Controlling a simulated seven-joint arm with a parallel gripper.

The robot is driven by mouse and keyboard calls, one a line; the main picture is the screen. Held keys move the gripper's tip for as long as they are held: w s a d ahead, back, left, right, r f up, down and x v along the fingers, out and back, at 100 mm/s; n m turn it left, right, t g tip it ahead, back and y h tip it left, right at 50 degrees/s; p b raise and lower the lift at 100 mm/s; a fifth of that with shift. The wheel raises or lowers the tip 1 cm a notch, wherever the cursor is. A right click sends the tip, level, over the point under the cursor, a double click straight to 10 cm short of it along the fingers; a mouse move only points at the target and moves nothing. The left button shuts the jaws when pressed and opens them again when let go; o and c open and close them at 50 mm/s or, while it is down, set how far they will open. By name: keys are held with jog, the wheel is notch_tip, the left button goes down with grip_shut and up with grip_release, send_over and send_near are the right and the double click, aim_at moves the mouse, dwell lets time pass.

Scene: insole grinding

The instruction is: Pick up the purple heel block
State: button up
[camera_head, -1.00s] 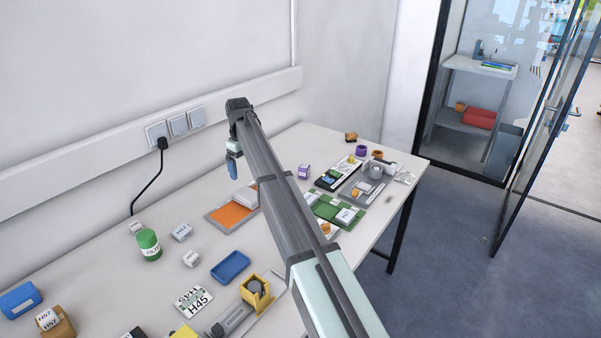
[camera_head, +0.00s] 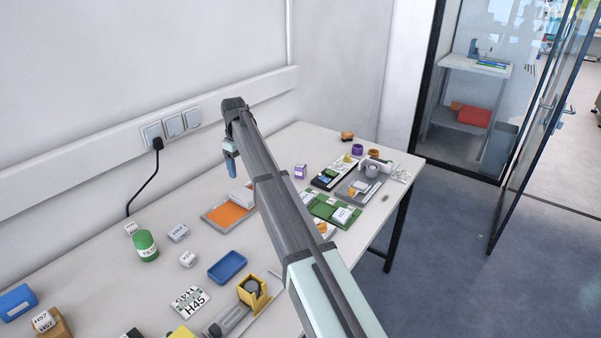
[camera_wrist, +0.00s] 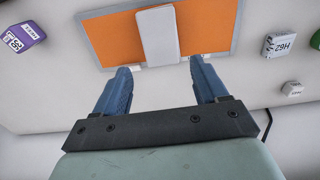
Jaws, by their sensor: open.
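The purple heel block (camera_head: 300,171) stands on the table right of my arm, a small purple block with a white label. In the wrist view the purple heel block (camera_wrist: 24,38) is at the upper left, outside the span of the fingers. My gripper (camera_head: 231,168) hangs above the table, near the orange tray, left of the block and apart from it. In the wrist view my gripper (camera_wrist: 160,68) has its two blue fingers spread wide, with nothing held between them.
The orange tray (camera_head: 226,217) with a white block (camera_wrist: 157,36) lies below the fingers. A white labelled cube (camera_wrist: 277,46) is right of it. A purple cup (camera_head: 357,150) and a black tray (camera_head: 322,181) stand beyond the heel block. The wall is close behind.

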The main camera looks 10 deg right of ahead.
jog(key=m, duration=1.5)
send_near(301, 165)
notch_tip(301, 165, down, 12)
jog(key=shift+w+d+f, duration=0.1)
jog(key=shift+w, duration=0.05)
jog(key=shift+c, duration=0.3)
jog(key=c, duration=1)
